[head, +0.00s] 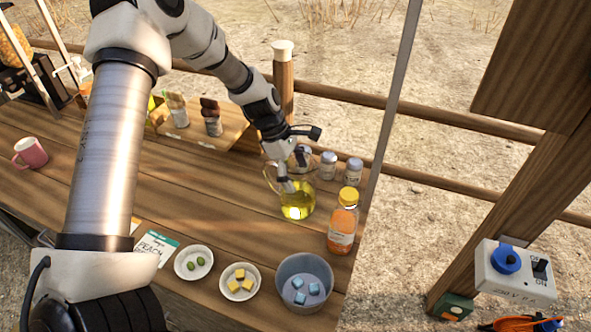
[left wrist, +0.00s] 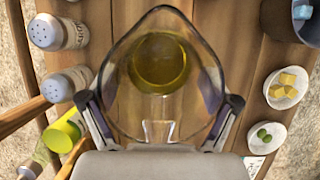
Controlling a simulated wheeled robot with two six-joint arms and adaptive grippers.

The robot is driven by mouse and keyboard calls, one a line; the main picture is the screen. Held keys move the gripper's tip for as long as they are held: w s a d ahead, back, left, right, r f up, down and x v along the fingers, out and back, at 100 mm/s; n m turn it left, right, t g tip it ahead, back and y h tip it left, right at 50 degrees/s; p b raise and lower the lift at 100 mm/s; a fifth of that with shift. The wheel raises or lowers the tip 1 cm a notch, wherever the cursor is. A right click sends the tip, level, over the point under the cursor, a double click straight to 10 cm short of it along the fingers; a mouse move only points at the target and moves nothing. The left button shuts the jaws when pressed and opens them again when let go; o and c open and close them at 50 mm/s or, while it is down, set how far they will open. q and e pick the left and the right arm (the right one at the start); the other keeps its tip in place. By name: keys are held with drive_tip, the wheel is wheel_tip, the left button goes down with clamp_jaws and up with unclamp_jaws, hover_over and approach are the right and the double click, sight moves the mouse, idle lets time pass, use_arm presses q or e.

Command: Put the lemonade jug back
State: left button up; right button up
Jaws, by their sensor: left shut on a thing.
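The lemonade jug (head: 298,205) is clear glass with yellow liquid in the bottom. It is near the right end of the wooden table, beside an orange bottle. My left gripper (head: 286,178) reaches down to it from above and is shut on it. In the left wrist view the jug (left wrist: 165,62) sits between the two fingers of the left gripper (left wrist: 160,118), one on each side. I cannot tell whether its base touches the table. My right gripper is not in view.
The orange bottle (head: 343,222) with a yellow cap stands just right of the jug. Two shakers (head: 328,166) (head: 353,171) stand behind it. In front are bowls of olives (head: 180,263), yellow cubes (head: 231,293) and blue cubes (head: 287,269). A pink mug (head: 31,153) stands far left.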

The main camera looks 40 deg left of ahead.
use_arm(q)
drive_tip(key=o, duration=1.6)
drive_tip(key=shift+s, duration=0.1)
drive_tip(key=v, duration=1.2)
drive_tip(key=shift+r+b, duration=0.1)
drive_tip(key=shift+b, duration=0.25)
